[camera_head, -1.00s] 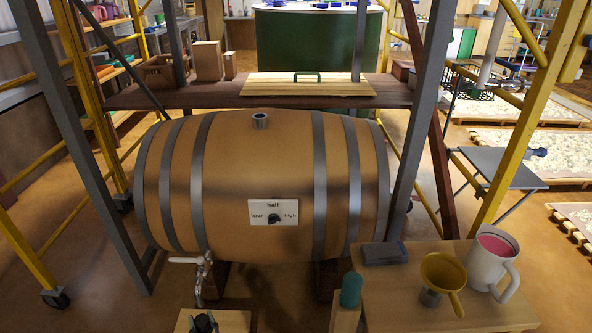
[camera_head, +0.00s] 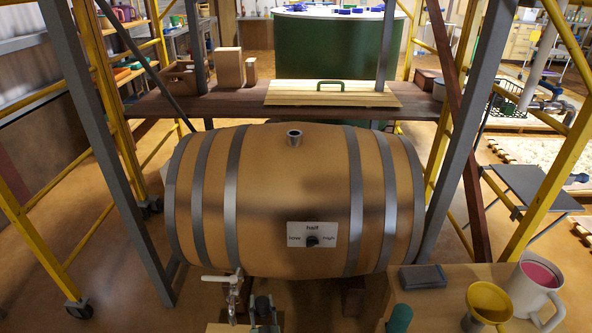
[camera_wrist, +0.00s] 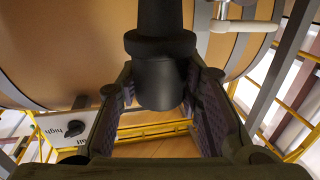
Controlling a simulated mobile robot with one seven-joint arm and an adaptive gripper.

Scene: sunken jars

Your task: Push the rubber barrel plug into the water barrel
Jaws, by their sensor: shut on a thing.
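The water barrel (camera_head: 290,200) lies on its side, a wooden cask with grey hoops. A short grey open neck (camera_head: 294,138) stands on its top, and no plug shows in it. In the wrist view the black stepped rubber plug (camera_wrist: 160,85) is between the jaws of my gripper (camera_wrist: 158,75), which is shut on it. The barrel (camera_wrist: 60,50) shows behind the plug there, with the dial on the left and the tap on the right. In the head view a small dark shape (camera_head: 264,308) low before the barrel seems to be my gripper's end; its details are unclear.
A silver tap (camera_head: 233,290) and a low/half/high dial (camera_head: 312,240) are on the barrel's front. Grey and yellow scaffold posts flank it. A shelf (camera_head: 230,105) with a lid and boxes runs behind. A bench at right holds a yellow funnel (camera_head: 487,305) and mug (camera_head: 535,290).

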